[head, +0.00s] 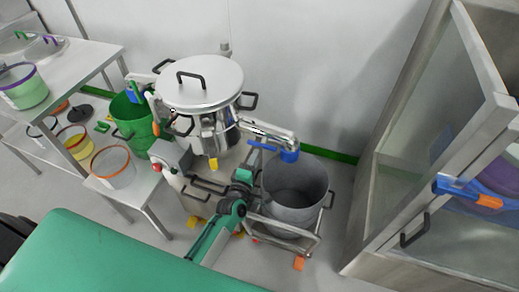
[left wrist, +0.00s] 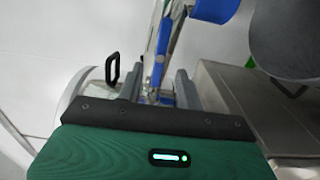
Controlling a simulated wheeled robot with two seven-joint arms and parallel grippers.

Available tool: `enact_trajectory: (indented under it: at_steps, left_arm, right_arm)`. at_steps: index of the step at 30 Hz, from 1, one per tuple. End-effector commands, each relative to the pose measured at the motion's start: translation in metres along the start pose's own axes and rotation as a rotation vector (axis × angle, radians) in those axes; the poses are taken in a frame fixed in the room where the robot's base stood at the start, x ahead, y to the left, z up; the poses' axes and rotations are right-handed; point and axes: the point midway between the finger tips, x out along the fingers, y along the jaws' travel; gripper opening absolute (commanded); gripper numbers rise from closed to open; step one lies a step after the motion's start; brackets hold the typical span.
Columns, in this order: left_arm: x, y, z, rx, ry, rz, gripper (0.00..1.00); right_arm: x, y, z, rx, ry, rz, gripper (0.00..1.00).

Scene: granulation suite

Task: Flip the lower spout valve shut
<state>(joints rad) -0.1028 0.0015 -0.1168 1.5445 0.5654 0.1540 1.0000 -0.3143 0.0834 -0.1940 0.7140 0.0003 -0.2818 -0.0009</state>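The steel vessel (head: 200,90) has a spout (head: 268,132) on its right side, ending in a blue collar (head: 289,156). A thin blue valve lever (head: 262,146) lies along the spout, slanting down to the right. My left gripper (head: 256,155) is at the lever, just below the spout. In the left wrist view the blue lever (left wrist: 158,65) passes between the two grey fingers of my left gripper (left wrist: 160,88), with gaps visible beside it. The gripper is open; I cannot tell whether a finger touches the lever. My right gripper is not in view.
A grey bin (head: 296,189) stands in a wheeled metal frame under the spout end. A green bucket (head: 131,128) and a low table (head: 140,188) are left of the vessel. A glass-fronted cabinet (head: 405,150) stands at right. A white wall is behind.

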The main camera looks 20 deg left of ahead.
Motion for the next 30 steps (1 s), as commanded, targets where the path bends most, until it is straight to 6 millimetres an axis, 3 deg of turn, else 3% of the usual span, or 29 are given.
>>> enact_trajectory:
  at_steps: [3, 9, 22, 27, 30]
  left_arm:
    - [0.02, 0.002, 0.0, 0.0, 0.0, 0.001, 0.36]
    - [0.041, 0.0, 0.0, -0.001, 0.0, 0.0, 0.36]
    - [0.049, 0.0, 0.0, 0.0, 0.0, 0.0, 0.36]
    - [0.048, 0.0, 0.0, 0.0, 0.0, -0.001, 0.03]
    - [0.048, 0.0, 0.0, 0.0, 0.0, -0.001, 0.0]
  right_arm:
    - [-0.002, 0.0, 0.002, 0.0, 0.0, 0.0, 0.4]
    - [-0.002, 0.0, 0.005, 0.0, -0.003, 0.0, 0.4]
    - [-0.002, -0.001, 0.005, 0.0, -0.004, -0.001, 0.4]
    - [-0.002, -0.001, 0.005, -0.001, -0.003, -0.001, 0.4]
    - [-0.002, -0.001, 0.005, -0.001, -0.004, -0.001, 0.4]
